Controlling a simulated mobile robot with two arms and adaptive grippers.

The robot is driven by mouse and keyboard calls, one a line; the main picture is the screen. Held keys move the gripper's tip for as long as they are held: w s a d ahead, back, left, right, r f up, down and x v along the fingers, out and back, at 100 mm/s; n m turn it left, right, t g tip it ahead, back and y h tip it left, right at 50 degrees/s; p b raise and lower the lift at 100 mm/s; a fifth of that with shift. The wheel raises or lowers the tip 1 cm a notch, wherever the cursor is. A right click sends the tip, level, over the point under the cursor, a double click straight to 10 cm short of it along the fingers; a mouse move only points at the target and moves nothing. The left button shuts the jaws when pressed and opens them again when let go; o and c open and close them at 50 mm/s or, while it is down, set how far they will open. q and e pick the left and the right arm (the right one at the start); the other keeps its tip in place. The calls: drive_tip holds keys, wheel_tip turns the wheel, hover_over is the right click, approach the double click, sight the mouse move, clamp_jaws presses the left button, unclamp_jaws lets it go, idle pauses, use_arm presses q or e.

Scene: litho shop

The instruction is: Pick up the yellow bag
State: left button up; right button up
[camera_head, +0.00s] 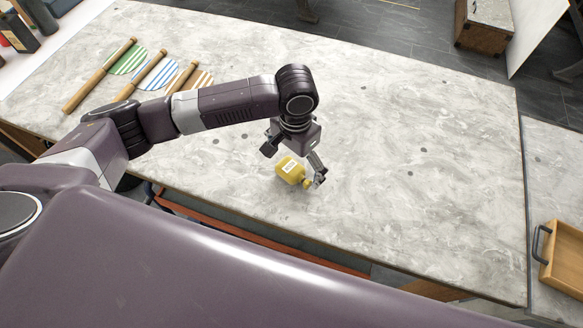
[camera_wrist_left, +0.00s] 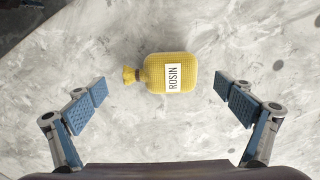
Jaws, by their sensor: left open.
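The yellow bag (camera_head: 290,170) lies on the marble-like tabletop, under my left gripper (camera_head: 295,165) in the head view. In the left wrist view the yellow bag (camera_wrist_left: 187,71) lies on its side, with its tied neck to the left and a white label reading ROSIN. My left gripper (camera_wrist_left: 162,106) is open, with its two blue-padded fingers spread wide. The bag lies ahead of the fingers, roughly centred between them and not visibly touched by either. My right gripper is not in view.
The marble-like table (camera_head: 420,190) is mostly clear right of the bag. Several wooden-handled striped paddles (camera_head: 152,75) lie at the back left. Dark bottles (camera_head: 18,32) stand at the far left. A wooden tray (camera_head: 565,258) sits on a separate surface at the right.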

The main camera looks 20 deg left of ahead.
sight(294, 170)
use_arm(q)
drive_tip(key=shift+f, duration=1.4)
drive_tip(key=shift+c, duration=0.5)
drive_tip(key=c, duration=1.3)
drive_tip(key=shift+r, duration=0.1)
wheel_tip(294, 170, up, 20)
drive_tip(key=shift+f, duration=0.1)
